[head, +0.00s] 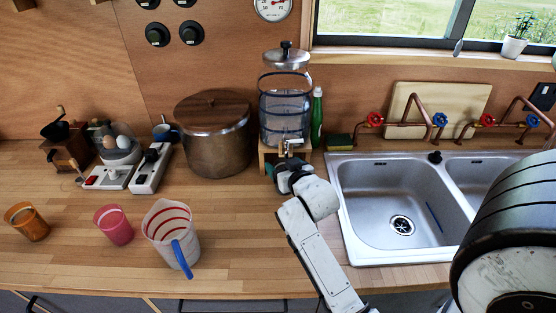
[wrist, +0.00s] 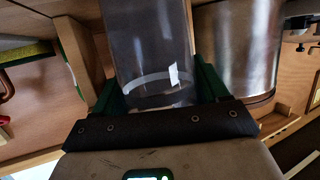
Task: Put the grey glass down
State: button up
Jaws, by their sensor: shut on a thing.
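The grey glass (wrist: 150,45) is a see-through, smoky cylinder with a pale band and a small white patch near its lower part in the wrist view. My gripper (wrist: 157,92) has its green fingers on either side of the glass and is shut on it. In the head view my gripper (head: 290,172) is at the back of the counter, in front of the drinks dispenser (head: 285,115). My own wrist hides the glass there, so I cannot tell whether it touches the counter.
A big pot (head: 214,145) stands left of the gripper, and the sink (head: 370,205) is to the right. A measuring jug (head: 172,228), a pink cup (head: 114,224) and an orange cup (head: 28,221) stand at the front left. The counter (head: 240,235) between jug and arm is clear.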

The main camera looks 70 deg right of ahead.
jog(key=shift+s+a+r, duration=0.15)
jog(key=shift+a, duration=0.05)
jog(key=shift+d+f, duration=0.15)
jog(key=shift+f, duration=0.1)
jog(key=o, duration=1.1)
jog(key=shift+o, duration=0.2)
jog(key=shift+r, duration=0.1)
jog(key=shift+r, duration=0.2)
jog(key=b+v, duration=0.2)
jog(key=v, duration=1)
